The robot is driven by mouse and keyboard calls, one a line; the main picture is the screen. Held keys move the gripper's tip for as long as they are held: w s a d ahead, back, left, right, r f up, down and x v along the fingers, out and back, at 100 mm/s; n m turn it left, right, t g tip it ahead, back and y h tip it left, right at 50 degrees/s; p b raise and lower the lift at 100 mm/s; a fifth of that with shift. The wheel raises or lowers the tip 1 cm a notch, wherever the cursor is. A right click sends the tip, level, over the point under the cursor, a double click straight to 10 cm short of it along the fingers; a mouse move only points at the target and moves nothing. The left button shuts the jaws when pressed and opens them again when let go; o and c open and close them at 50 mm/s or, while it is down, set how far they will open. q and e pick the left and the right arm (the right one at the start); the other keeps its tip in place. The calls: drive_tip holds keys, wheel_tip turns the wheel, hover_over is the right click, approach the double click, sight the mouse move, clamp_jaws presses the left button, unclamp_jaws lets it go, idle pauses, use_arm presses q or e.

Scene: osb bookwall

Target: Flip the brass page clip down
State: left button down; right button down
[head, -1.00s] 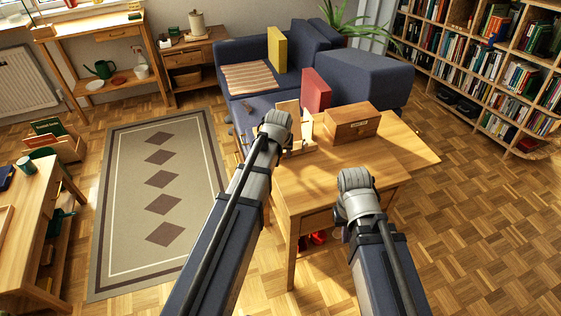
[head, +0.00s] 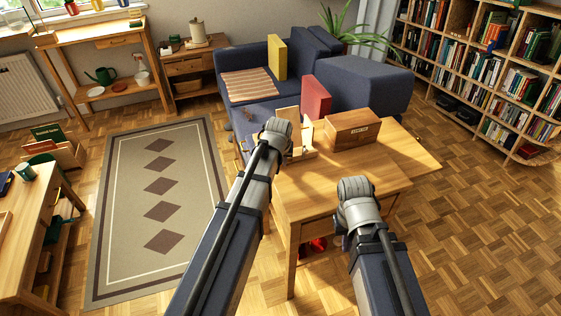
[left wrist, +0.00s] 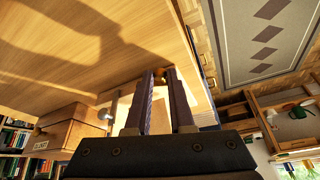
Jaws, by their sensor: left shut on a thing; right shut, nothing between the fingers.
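A small brass-coloured piece (left wrist: 160,74), which looks like the page clip, sits between the fingertips of my left gripper (left wrist: 159,72) in the left wrist view. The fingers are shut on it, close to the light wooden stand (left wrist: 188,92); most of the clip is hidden. In the head view my left wrist covers the clip and part of the stand (head: 303,147) at the table's left edge. My right gripper (head: 345,238) hangs low in front of the table, mostly hidden by its own wrist, shut and empty.
The wooden table (head: 390,168) carries a labelled wooden box (head: 352,130) to the right of the stand. A red block-like thing (head: 316,97) stands behind it. The blue sofa (head: 362,80) is close behind the table. The tabletop's right part is clear.

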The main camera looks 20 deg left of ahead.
use_arm(q)
drive_tip(key=shift+s+a+f+t+h+b, duration=0.15)
drive_tip(key=shift+f+t+h+b, duration=0.05)
drive_tip(key=shift+f+h+b, duration=0.2)
drive_tip(key=shift+s+a+f+t+h+b, duration=0.15)
drive_tip(key=shift+f+t+h+b, duration=0.1)
drive_tip(key=shift+b, duration=0.25)
drive_tip(key=shift+f+n+t+h+b, duration=0.25)
drive_tip(key=shift+t+h+b, duration=0.2)
drive_tip(key=shift+h+b, duration=0.25)
drive_tip(key=shift+r, duration=0.1)
drive_tip(key=c, duration=0.8)
unclamp_jaws()
drive_tip(key=shift+w, duration=0.1)
drive_tip(key=shift+a+r, duration=0.1)
